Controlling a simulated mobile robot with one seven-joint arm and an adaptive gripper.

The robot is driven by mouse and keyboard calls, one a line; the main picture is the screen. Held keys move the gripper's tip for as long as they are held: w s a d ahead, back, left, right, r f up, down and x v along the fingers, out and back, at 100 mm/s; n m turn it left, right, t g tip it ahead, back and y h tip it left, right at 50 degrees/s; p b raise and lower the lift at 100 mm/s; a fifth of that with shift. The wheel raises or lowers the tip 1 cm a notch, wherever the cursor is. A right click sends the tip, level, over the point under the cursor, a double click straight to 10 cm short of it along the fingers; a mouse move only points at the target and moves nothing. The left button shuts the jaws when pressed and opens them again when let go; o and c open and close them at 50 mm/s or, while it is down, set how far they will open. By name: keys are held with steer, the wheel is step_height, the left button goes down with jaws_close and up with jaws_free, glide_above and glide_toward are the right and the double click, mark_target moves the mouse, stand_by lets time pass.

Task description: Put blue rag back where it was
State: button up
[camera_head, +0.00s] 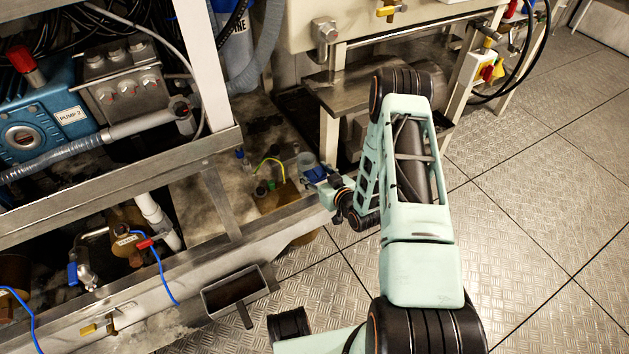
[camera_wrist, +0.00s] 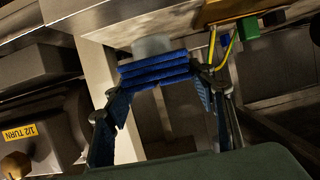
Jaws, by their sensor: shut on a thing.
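The blue rag (camera_wrist: 155,71) shows in the wrist view as a folded, layered strip between the fingertips of my gripper (camera_wrist: 160,82). My gripper is shut on it. In the head view my gripper (camera_head: 322,182) is at the near edge of the steel frame, low beside the cream cabinet, with the blue rag (camera_head: 314,174) small at its tip. A pale, whitish round thing (camera_wrist: 152,47) shows just beyond the rag in the wrist view. I cannot tell whether the rag touches it or any surface.
A yellow-green wire (camera_head: 268,164) and small coloured fittings stand left of my gripper. A steel frame rail (camera_head: 215,253) runs along the front, with an open metal tray (camera_head: 237,291) below. The blue pump (camera_head: 40,115) is at far left. Tread-plate floor (camera_head: 545,180) is clear at right.

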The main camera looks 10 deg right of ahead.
mark_target(318, 182)
steer(key=shift+w+f+b, duration=0.15)
steer(key=shift+f+b, duration=0.35)
steer(key=shift+f, duration=1.2)
steer(key=shift+f, duration=0.15)
steer(key=o, duration=1.8)
steer(key=shift+s+d+r, duration=0.15)
steer(key=shift+s+r, duration=0.15)
steer(key=shift+r, duration=0.05)
steer(key=p+v, duration=0.4)
steer(key=v, duration=0.7)
steer(key=shift+s+d, duration=0.1)
steer(key=shift+s, duration=0.1)
